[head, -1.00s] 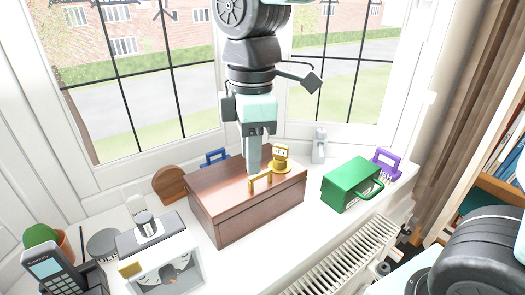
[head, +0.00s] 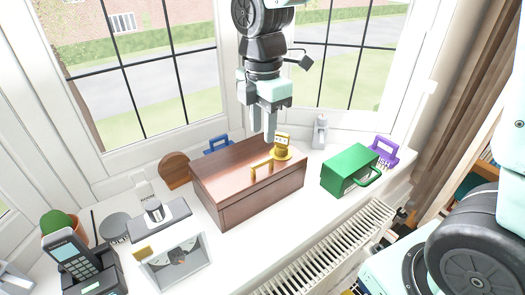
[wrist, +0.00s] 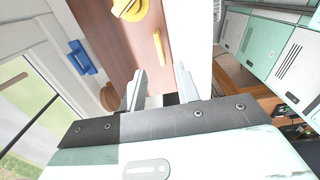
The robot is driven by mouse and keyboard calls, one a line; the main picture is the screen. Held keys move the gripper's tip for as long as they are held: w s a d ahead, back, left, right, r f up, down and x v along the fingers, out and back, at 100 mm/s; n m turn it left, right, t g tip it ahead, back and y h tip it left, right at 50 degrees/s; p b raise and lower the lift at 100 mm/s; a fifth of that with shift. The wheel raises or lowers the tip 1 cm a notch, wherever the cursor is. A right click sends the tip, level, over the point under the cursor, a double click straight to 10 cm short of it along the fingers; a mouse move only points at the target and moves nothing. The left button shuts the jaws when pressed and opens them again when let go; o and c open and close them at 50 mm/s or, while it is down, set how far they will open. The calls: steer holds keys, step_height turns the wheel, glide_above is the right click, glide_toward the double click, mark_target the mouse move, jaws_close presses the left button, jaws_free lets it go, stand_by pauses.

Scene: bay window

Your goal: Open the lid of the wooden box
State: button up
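The wooden box (head: 225,185) stands on the white sill with its lid shut. A yellow handle (head: 262,169) is on the lid near its front edge; it also shows in the wrist view (wrist: 158,46). A yellow object with a round base (head: 281,150) stands on the lid behind the handle, at the back right. My gripper (head: 264,134) points down over the lid, behind the handle and apart from it. In the wrist view its two fingers (wrist: 161,76) are spread with nothing between them.
A green box (head: 346,170) and a purple object (head: 384,151) stand to the right. A blue handled object (head: 217,144) and a round wooden piece (head: 174,168) are behind and left. A clock-like box (head: 177,262), phone (head: 80,262) and cactus (head: 58,224) stand left. A radiator (head: 335,250) runs along the front.

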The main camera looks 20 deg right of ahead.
mark_target(262, 161)
step_height(262, 161, down, 8)
steer(key=shift+r, duration=0.2)
jaws_close()
